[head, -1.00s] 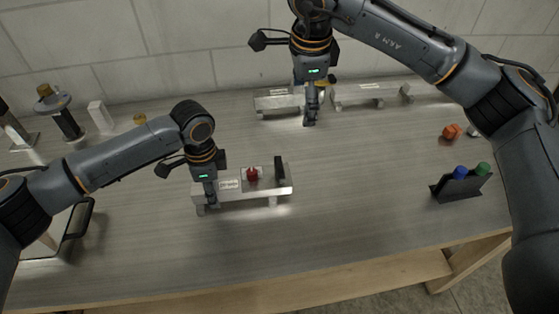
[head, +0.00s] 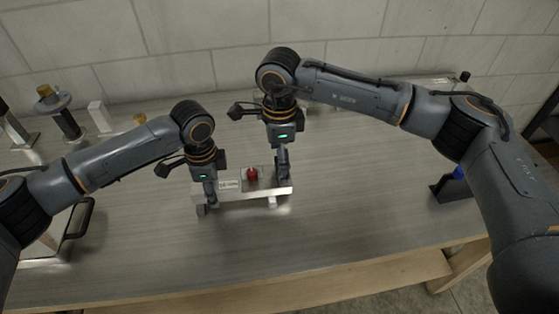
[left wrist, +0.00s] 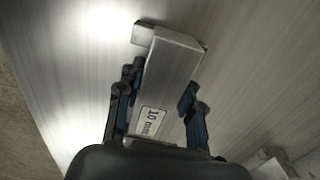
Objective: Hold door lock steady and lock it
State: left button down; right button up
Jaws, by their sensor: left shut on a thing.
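The door lock (head: 240,194) is a low aluminium bar piece on the table, with a red knob (head: 252,174) on top and a white label. My left gripper (head: 211,194) is shut on its left end.
A black holder (head: 449,188) with a blue-topped item (head: 459,172) stands at the right. A metal box with a black handle (head: 83,218) is at the left. A white block (head: 98,115) and a disc-topped post (head: 65,120) stand at the back left. The table front is clear.

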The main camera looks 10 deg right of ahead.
jog(key=shift+f, duration=0.45)
jog(key=shift+c, duration=0.5)
jog(key=c, duration=1.1)
jog(key=shift+o, duration=0.2)
